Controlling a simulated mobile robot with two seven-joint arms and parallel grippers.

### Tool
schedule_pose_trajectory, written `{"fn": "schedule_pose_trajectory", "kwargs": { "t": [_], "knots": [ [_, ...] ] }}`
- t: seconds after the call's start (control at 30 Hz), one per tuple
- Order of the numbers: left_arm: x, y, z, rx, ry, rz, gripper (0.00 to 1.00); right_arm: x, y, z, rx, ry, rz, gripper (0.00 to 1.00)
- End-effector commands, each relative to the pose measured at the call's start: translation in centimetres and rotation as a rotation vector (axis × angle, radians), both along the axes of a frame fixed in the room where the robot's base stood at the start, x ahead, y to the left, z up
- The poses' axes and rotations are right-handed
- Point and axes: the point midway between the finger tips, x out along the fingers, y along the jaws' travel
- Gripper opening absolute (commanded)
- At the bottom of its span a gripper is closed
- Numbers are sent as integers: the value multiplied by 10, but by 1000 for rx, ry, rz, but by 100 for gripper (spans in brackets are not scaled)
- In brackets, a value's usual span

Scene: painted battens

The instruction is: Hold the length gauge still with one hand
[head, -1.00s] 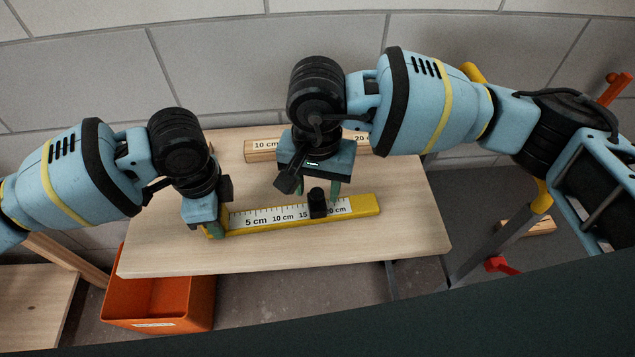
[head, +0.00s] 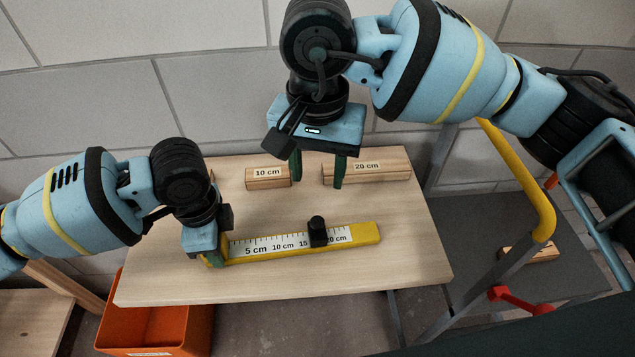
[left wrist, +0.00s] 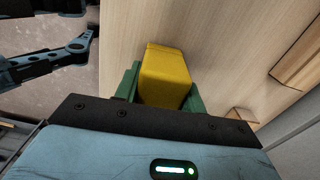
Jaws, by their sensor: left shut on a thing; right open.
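The length gauge (head: 365,234) is a yellow bar with a white scale marked 5 cm to 20 cm, lying on the wooden table (head: 420,255). A black slider (head: 318,231) sits on it between the 15 and 20 cm marks. My left gripper (head: 213,256) is shut on the gauge's left end. In the left wrist view the gauge's yellow end (left wrist: 166,75) lies between the green fingers. My right gripper (head: 318,172) is open and empty, raised above the table behind the gauge, in front of the wooden blocks in the picture.
A batten labelled 10 cm (head: 267,178) and one labelled 20 cm (head: 380,172) lie at the table's back. An orange bin (head: 155,328) stands below the front left edge. Another wooden piece (head: 540,252) lies at the right, beyond a yellow rail (head: 520,175).

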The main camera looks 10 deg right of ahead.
Motion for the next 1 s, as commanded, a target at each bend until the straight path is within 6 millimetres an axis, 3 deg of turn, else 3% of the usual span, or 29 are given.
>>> {"fn": "schedule_pose_trajectory", "kwargs": {
  "t": [0.47, 0.5, 0.67, 1.0],
  "knots": [
    [0, 0, 0, -1, -1, 0, 9, 0, 0, 6, 0, 1, 1, 45],
    [0, 0, 0, -1, -1, 0, 44, 0, 0, 6, 0, 1, 1, 45],
    [0, 0, 0, -1, -1, 0, 65, 0, 0, 6, 0, 1, 1, 45],
    [0, 0, 3, -1, -1, 0, 65, 0, 0, 5, 0, 1, 1, 45]
  ]
}}
